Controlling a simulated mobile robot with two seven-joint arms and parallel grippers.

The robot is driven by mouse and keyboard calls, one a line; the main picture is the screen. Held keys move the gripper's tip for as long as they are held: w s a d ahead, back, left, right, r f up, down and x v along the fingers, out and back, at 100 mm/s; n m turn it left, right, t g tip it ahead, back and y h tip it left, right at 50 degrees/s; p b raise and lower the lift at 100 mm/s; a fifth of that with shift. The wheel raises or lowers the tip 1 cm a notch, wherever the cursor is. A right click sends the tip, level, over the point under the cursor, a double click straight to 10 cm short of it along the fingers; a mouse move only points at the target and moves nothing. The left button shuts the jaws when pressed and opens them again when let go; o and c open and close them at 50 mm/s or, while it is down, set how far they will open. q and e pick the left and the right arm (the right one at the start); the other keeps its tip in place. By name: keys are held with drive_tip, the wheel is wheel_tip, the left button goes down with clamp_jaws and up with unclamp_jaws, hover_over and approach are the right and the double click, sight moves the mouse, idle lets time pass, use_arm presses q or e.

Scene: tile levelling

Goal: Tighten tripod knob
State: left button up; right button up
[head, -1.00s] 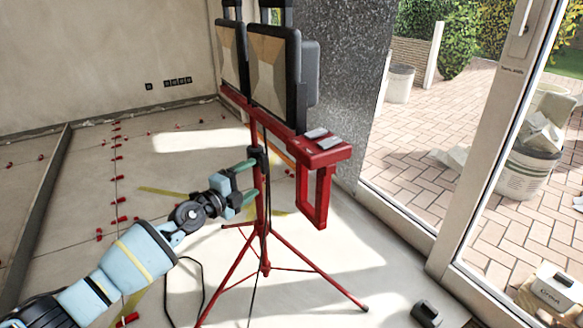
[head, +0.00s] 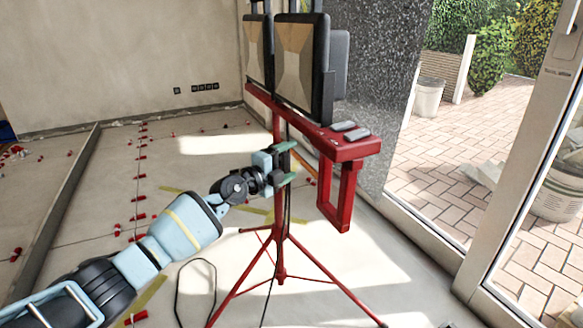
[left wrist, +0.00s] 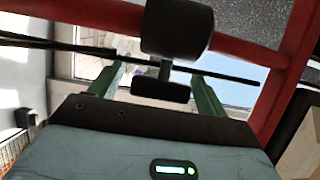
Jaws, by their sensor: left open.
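The red tripod (head: 279,225) stands on the floor and carries two work lights. In the left wrist view its red pole (left wrist: 245,47) runs across the top, with a black collar (left wrist: 177,27) on it. The black tripod knob (left wrist: 161,90) sticks out from the collar toward my gripper. My left gripper (head: 287,163) is open at the pole, at collar height. In the left wrist view its green fingers (left wrist: 157,98) stand on either side of the knob, with gaps visible on both sides. My right gripper is not in view.
The work lights (head: 301,65) sit on a red crossbar with a red bracket (head: 347,150) at its right. A black cable (head: 180,290) lies on the floor by the tripod legs. Red tile clips (head: 140,216) dot the floor at left. A glass door stands at right.

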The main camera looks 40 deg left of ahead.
use_arm(q)
drive_tip(key=shift+w, duration=0.4)
drive_tip(key=shift+d, duration=0.1)
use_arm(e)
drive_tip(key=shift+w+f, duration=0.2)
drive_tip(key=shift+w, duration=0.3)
